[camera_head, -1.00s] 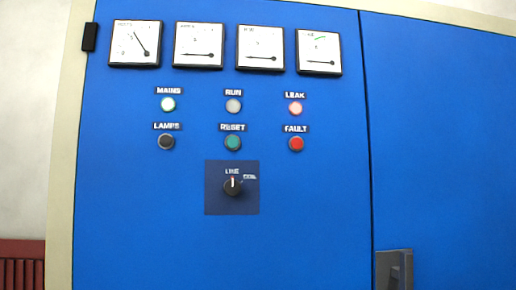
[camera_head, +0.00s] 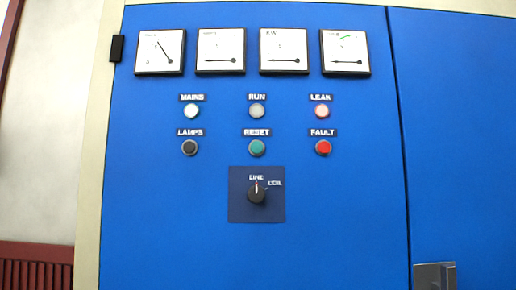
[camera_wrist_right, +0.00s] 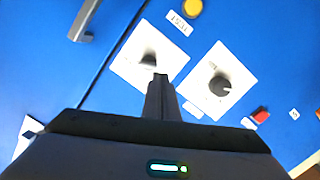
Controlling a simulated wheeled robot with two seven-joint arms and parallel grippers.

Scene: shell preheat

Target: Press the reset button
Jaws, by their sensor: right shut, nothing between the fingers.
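The reset button (camera_head: 257,148) is a round green button under a RESET label, in the middle of the lower button row on the blue panel in the head view. The black lamps button (camera_head: 190,148) is to its left and the red fault button (camera_head: 323,148) to its right. My right gripper (camera_wrist_right: 160,80) shows only in the right wrist view. It is shut and empty, in front of a blue surface with knobs. I cannot make out the reset button in that view. My left gripper is not in view.
Several gauges (camera_head: 220,52) line the panel top. Lamps, including the lit mains lamp (camera_head: 191,111), sit above the buttons. A rotary switch (camera_head: 257,193) is below. The wrist view shows a knob (camera_wrist_right: 220,85), a yellow button (camera_wrist_right: 192,8) and a metal handle (camera_wrist_right: 84,20).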

